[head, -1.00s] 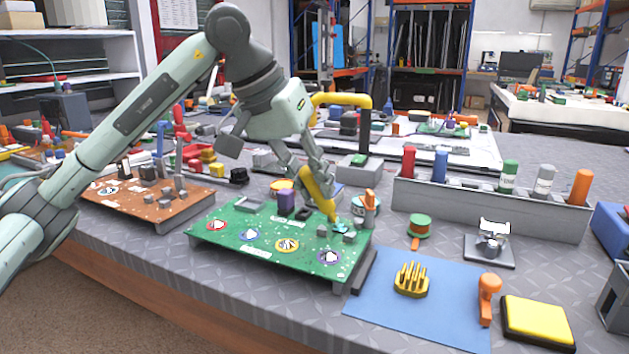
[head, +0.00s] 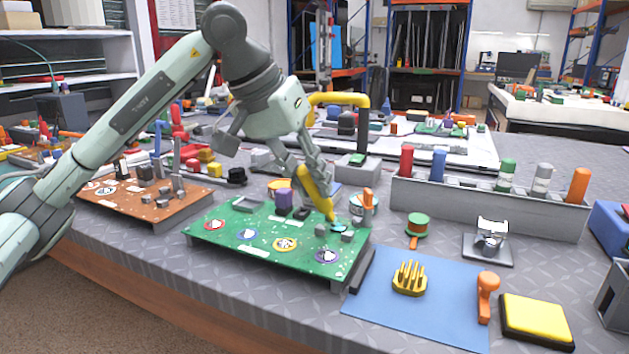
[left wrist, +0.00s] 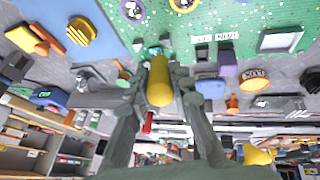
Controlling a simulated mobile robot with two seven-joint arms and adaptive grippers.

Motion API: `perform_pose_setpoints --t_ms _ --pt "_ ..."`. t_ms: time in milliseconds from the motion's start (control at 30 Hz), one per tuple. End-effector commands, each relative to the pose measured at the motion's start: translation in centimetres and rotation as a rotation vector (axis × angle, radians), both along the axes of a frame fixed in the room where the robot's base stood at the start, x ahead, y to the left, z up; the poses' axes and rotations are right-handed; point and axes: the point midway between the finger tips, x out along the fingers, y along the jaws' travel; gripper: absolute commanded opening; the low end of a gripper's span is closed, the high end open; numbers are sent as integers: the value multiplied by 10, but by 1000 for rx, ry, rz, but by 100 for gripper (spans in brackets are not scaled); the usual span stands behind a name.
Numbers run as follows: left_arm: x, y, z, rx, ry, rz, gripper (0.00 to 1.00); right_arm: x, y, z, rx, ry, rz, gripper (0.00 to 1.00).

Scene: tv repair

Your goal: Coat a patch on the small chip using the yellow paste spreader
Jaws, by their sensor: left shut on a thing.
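My left gripper (head: 314,178) is shut on the yellow paste spreader (head: 317,193), which also fills the middle of the left wrist view (left wrist: 160,84). The spreader tilts downward, with its tip at the far right part of the green circuit board (head: 215,236). A light-blue patch (head: 339,227) shows right at the tip. Small grey chips (head: 347,236) stand beside it. I cannot tell whether the tip touches the patch or which chip lies under it. My right gripper is not in view.
A blue mat (head: 375,303) with a yellow pronged piece (head: 409,279) lies right of the board. A grey bin (head: 480,207) with coloured cylinders stands behind it. A brown board (head: 150,205) is at left. A purple part (head: 283,200) stands on the green board near the gripper.

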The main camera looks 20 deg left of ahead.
Motion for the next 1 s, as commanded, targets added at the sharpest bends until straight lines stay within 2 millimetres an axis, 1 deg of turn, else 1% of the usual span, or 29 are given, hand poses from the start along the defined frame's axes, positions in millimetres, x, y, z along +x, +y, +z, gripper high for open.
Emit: perform_pose_setpoints --t_ms 133,267,1000 --pt "0 0 1 1 1 0 0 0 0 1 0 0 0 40" --pt "0 0 8 1 0 0 0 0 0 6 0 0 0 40" --pt "0 -1 67 0 0 0 0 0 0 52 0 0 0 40"
